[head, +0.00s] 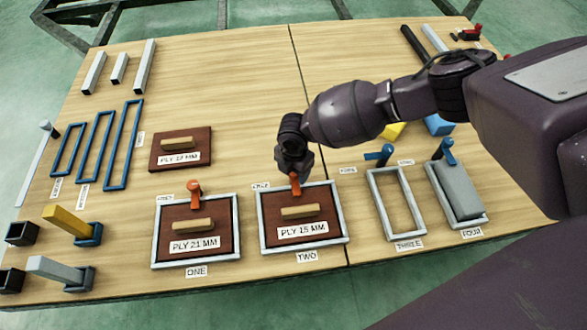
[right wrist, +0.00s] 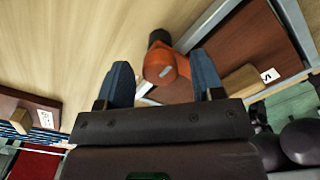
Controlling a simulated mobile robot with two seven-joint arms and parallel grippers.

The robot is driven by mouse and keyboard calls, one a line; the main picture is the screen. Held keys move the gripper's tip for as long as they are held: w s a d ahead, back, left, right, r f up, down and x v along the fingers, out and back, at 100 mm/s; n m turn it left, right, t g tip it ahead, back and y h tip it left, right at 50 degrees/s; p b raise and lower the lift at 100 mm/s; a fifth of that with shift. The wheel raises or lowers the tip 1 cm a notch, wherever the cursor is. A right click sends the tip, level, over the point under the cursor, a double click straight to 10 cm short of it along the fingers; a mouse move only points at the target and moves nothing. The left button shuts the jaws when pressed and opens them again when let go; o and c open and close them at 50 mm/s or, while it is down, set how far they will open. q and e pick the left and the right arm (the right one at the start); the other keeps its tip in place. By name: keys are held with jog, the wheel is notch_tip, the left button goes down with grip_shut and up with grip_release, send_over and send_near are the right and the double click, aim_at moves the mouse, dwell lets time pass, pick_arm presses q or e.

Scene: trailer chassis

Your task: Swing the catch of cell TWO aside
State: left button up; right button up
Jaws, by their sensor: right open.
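Cell TWO is a light grey frame (head: 344,222) holding a dark red-brown panel (head: 274,228) labelled PLY 15 MM, with a wooden handle (head: 300,212). Its orange catch (head: 295,186) stands at the frame's far edge, partly hidden under my right gripper (head: 294,170). In the right wrist view the orange catch (right wrist: 165,68) lies between the two blue fingers of my open right gripper (right wrist: 161,75), with gaps on both sides. Whether a finger touches it cannot be told. My left gripper is not in view.
Cell ONE (head: 154,235) has a similar panel and orange catch (head: 195,188). Cell THREE (head: 374,205) is empty; cell FOUR (head: 435,195) holds a grey block. Both have blue catches. Another panel (head: 181,160) lies at left. The table (head: 235,85) is clear behind.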

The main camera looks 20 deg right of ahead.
jog(key=shift+c, duration=0.4)
jog(key=c, duration=0.8)
jog(key=shift+c, duration=0.2)
